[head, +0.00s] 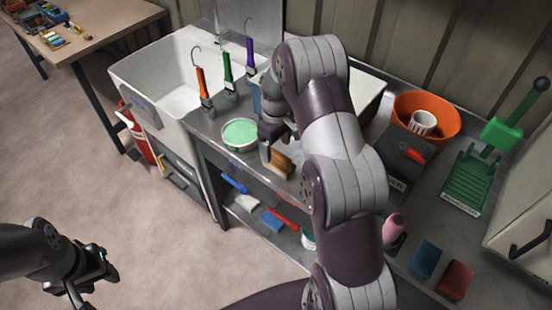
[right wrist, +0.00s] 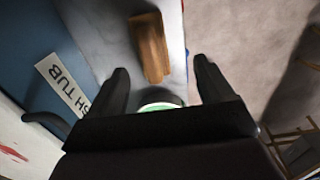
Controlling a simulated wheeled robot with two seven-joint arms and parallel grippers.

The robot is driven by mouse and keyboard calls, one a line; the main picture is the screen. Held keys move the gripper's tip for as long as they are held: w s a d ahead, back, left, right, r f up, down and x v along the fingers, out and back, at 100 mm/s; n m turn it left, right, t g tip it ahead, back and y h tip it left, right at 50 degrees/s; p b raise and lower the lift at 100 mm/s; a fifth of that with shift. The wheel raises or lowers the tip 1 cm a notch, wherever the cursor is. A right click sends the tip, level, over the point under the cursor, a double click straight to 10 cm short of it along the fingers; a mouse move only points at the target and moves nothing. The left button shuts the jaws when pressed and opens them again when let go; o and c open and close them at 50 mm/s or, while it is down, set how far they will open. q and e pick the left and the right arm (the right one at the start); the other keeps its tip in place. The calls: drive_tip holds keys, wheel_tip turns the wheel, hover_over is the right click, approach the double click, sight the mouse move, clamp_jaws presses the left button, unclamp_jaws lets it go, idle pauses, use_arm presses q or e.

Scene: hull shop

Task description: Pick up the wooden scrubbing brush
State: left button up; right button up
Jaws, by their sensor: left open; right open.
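The wooden scrubbing brush (head: 281,164) is a brown block on the grey counter, near its front edge. In the right wrist view the brush (right wrist: 150,47) lies ahead of the fingertips, roughly in line with the gap between them. My right gripper (head: 271,153) is just above and beside it in the head view, and part of the brush is hidden there. In the right wrist view my right gripper (right wrist: 161,66) is open, with nothing held between its fingers. My left gripper (head: 103,268) is open and empty over the floor at the lower left, far from the brush.
A round tub of pale green stuff (head: 240,133) stands left of the brush. Several upright paint brushes (head: 228,75) stand behind it, beside the white sink (head: 150,76). An orange bucket (head: 447,108) stands at right. The shelf (head: 240,205) below holds more brushes.

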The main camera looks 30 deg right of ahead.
sight(279, 154)
drive_tip(key=shift+w+d+f, duration=0.1)
drive_tip(key=shift+d+f, duration=0.2)
drive_tip(key=shift+f, duration=0.35)
drive_tip(key=shift+w+d+f, duration=0.1)
drive_tip(key=shift+d+f, duration=0.2)
drive_tip(key=shift+f, duration=0.3)
wheel_tip(279, 154, down, 4)
drive_tip(key=shift+r+p, duration=0.1)
drive_tip(key=shift+p, duration=1.1)
drive_tip(key=shift+f, duration=0.4)
drive_tip(key=shift+w+d+f, duration=0.1)
drive_tip(key=shift+f, duration=0.05)
use_arm(q)
drive_tip(key=r, duration=0.2)
drive_tip(key=shift+d+r, duration=0.35)
drive_tip(key=shift+r, duration=0.05)
use_arm(e)
drive_tip(key=c, duration=1.2)
